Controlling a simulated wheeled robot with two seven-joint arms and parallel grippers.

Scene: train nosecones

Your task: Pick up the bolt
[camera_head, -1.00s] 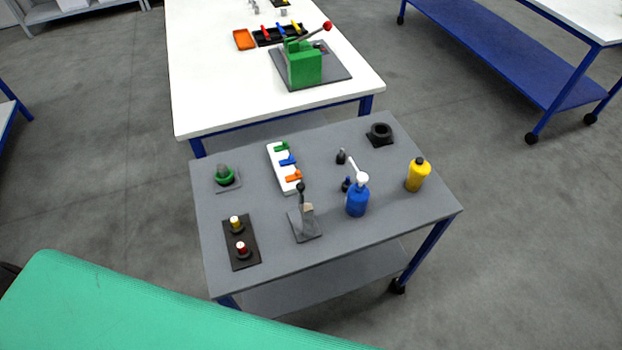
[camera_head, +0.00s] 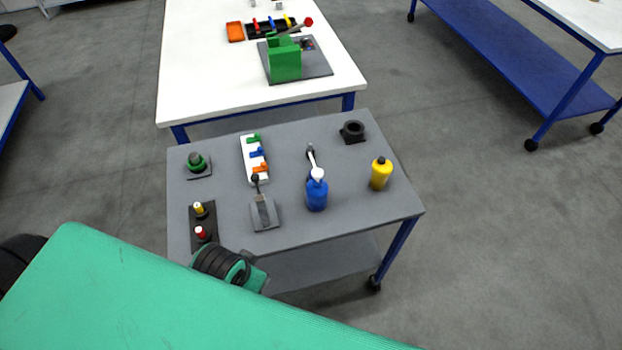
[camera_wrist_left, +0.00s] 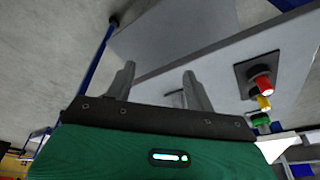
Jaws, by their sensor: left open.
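I cannot make out anything as the bolt for certain in either view. Small grey metallic pieces (camera_head: 277,5) at the far end of the white table are too small to identify. My left gripper (camera_wrist_left: 160,82) is open and empty in the left wrist view, its two fingers apart over the grey cart (camera_wrist_left: 185,60). A black-and-green piece of my arm (camera_head: 228,268) shows at the near left edge of the cart in the head view; the fingers are hidden there. My right gripper is not in view.
The grey cart holds a black plate (camera_head: 203,222) with red and yellow caps, a lever on a plate (camera_head: 264,212), a white rack (camera_head: 248,148), a blue bottle (camera_head: 317,195), a yellow bottle (camera_head: 381,174) and a black ring (camera_head: 352,130). A green press (camera_head: 284,63) stands behind.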

